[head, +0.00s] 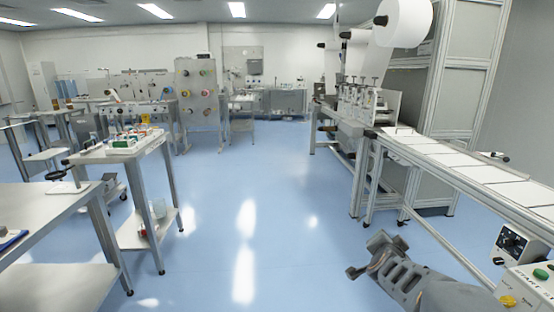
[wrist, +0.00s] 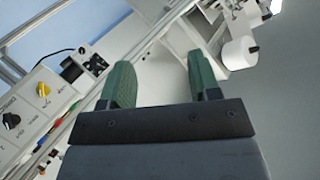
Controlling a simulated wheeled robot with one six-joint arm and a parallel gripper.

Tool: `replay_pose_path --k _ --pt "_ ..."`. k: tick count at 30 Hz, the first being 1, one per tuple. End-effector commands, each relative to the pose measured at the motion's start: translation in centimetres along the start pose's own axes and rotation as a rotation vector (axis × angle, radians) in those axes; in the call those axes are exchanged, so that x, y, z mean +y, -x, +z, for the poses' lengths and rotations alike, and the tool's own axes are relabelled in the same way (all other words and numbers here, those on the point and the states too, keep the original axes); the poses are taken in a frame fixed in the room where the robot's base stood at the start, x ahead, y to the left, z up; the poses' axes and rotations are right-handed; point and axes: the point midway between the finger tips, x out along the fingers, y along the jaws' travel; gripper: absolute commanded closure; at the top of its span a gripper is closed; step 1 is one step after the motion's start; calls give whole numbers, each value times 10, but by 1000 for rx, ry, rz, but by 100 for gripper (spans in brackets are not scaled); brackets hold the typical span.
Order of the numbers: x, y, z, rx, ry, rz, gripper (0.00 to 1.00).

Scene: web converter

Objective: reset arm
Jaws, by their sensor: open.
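My gripper (head: 372,257) is at the lower right of the head view, over the blue floor beside the converter line. In the wrist view my gripper (wrist: 160,85) shows two green fingers held well apart, with nothing between them. My arm runs from the gripper to the bottom right of the head view. The gripper touches nothing that I can see.
The converter's long bed (head: 470,172) with white sheets and a control box (head: 522,250) stand close on the right. A white roll (head: 405,22) hangs above the machine. A small table (head: 122,150) and a bench (head: 40,212) stand left. The middle floor (head: 255,215) is clear.

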Motion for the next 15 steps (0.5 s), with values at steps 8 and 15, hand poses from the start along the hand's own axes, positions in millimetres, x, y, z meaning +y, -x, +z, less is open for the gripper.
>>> replay_pose_path --k 8,15 --pt "-102 157 24 -620 532 -184 44" --pt "-91 241 18 -892 870 -149 44"
